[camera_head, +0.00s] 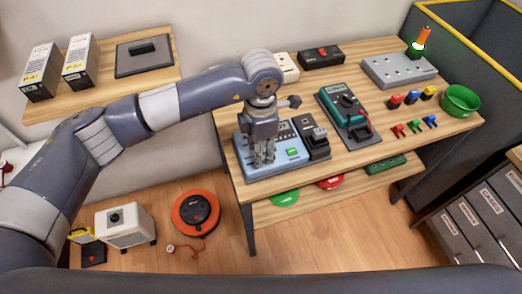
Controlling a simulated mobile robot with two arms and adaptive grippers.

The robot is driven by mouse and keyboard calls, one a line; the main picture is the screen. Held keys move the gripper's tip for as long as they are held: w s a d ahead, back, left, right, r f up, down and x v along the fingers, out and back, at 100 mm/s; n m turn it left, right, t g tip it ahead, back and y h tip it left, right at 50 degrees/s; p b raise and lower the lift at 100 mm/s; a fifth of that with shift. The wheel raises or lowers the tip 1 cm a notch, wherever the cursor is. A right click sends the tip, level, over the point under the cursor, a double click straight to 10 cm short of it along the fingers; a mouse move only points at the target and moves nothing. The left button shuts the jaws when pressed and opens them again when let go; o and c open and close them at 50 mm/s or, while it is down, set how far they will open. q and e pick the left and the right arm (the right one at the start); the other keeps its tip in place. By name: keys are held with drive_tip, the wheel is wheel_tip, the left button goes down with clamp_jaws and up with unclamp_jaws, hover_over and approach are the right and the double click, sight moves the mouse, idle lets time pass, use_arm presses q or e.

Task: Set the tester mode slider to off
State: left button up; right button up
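A light-blue tester (268,172) lies on the near left of the wooden table. It has a small display, a green button (292,152) and a black part on its right side. My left gripper (259,160) points down over the tester's left part, its fingertips at or just above the face. The gripper covers that part of the face, and I cannot make out the mode slider. The fingers look close together, but whether they are shut or touch anything is unclear. My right gripper is not in view.
A green multimeter (346,108) lies right of the tester. Black and cream boxes stand at the back. A lower shelf (318,198) holds discs.

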sight(251, 164)
use_arm(q)
drive_tip(key=shift+f, duration=1.2)
clamp_jaws()
drive_tip(key=shift+s+a+b, duration=0.2)
drive_tip(key=shift+s+a, duration=0.05)
drive_tip(key=shift+a, duration=0.45)
drive_tip(key=shift+s+a+b, duration=0.15)
drive_tip(key=shift+s+a, duration=0.05)
drive_tip(key=shift+a, duration=0.45)
unclamp_jaws()
drive_tip(key=shift+a, duration=0.1)
drive_tip(key=shift+r, duration=0.15)
